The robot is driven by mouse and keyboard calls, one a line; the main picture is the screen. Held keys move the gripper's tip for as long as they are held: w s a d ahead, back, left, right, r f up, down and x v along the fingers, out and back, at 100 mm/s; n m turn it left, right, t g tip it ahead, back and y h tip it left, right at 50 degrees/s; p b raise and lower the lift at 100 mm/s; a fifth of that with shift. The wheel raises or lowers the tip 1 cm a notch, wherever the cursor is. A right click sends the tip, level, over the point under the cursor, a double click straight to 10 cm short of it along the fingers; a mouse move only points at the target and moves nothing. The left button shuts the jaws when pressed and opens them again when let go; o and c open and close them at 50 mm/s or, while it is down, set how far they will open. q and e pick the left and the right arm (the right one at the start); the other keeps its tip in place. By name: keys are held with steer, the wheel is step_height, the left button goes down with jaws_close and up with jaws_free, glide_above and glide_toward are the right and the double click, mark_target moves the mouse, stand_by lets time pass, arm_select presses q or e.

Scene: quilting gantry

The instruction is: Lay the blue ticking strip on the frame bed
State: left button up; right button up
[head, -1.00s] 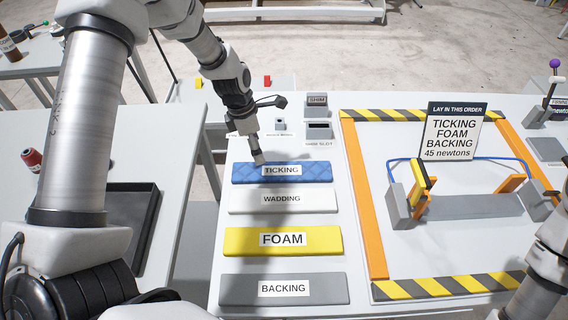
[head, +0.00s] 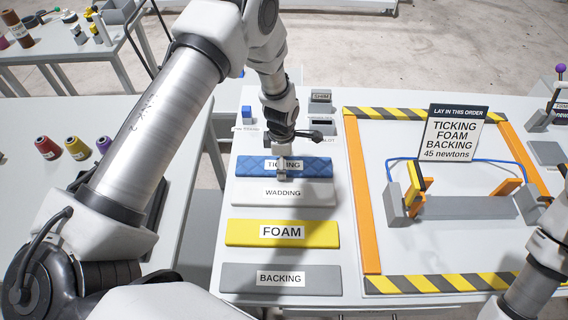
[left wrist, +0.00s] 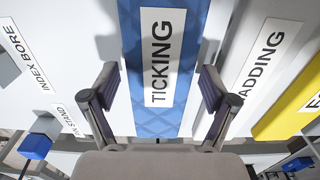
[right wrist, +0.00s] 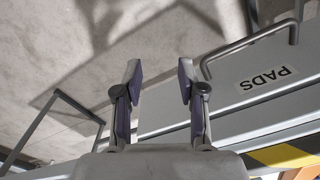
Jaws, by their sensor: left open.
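The blue quilted ticking strip (head: 315,166) lies flat on the near table, at the back of the row of strips. My left gripper (head: 283,177) is over its middle and partly covers its label. In the left wrist view the ticking strip (left wrist: 160,115) runs between the open fingers of my left gripper (left wrist: 152,88), one on each side. Whether they touch it I cannot tell. The frame bed (head: 430,250) is to the right, inside orange and striped rails. My right gripper (right wrist: 159,82) is open and empty in the right wrist view.
The wadding (head: 250,192), yellow foam (head: 245,233) and grey backing (head: 240,279) strips lie in front of the ticking. A sign (head: 453,133) and a grey bar (head: 470,206) between grey blocks stand on the bed. Shim blocks (head: 320,102) stand behind the strips.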

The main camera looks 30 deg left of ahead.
arm_select(q)
steer(key=c, duration=1)
steer(key=shift+r, duration=0.1)
